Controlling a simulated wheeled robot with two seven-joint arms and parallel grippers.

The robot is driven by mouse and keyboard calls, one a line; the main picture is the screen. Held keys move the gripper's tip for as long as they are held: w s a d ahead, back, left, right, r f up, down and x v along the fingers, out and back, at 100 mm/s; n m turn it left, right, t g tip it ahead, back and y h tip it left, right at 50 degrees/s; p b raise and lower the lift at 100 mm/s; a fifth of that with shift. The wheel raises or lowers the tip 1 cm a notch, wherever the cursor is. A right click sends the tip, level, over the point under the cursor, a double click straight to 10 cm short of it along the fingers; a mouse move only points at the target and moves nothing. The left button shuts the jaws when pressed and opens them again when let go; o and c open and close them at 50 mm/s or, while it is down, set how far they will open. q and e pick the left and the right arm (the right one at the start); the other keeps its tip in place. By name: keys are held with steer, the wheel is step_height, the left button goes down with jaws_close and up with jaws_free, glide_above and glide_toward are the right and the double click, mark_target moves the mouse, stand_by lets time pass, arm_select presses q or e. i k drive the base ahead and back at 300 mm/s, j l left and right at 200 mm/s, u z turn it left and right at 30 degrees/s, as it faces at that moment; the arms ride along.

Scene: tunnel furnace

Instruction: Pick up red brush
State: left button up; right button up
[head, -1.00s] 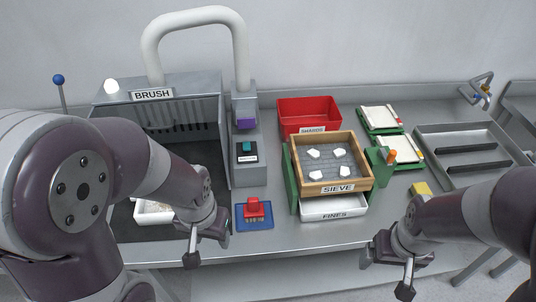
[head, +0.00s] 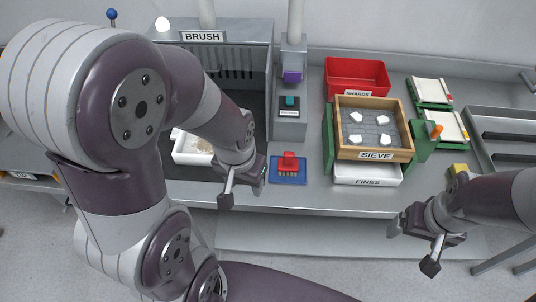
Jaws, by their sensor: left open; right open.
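The red brush (head: 289,160) stands on a blue mat (head: 275,177) on the metal bench, near the bench's front edge. My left gripper (head: 243,188) is open and empty, left of the blue mat and apart from the brush. My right gripper (head: 412,243) is open and empty in front of the bench, at the lower right, well away from the brush.
The grey BRUSH booth (head: 205,37) stands behind my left arm, with a white tray (head: 186,157) partly hidden by it. Right of the brush are the wooden sieve (head: 345,155), the white fines drawer (head: 367,181) and a red shards bin (head: 342,68). A yellow block (head: 458,169) lies near my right arm.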

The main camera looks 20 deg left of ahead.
mark_target(288, 163)
steer(key=z, duration=0.2)
steer(key=j+z, duration=0.3)
steer(key=z, duration=0.15)
steer(key=j+z, duration=0.4)
steer(key=k+j+z, duration=0.1)
steer(key=j+z, duration=0.15)
steer(key=z, duration=0.2)
steer(key=k+j+z, duration=0.15)
steer(key=z, duration=0.3)
steer(key=j, duration=0.25)
steer(key=k, duration=0.1)
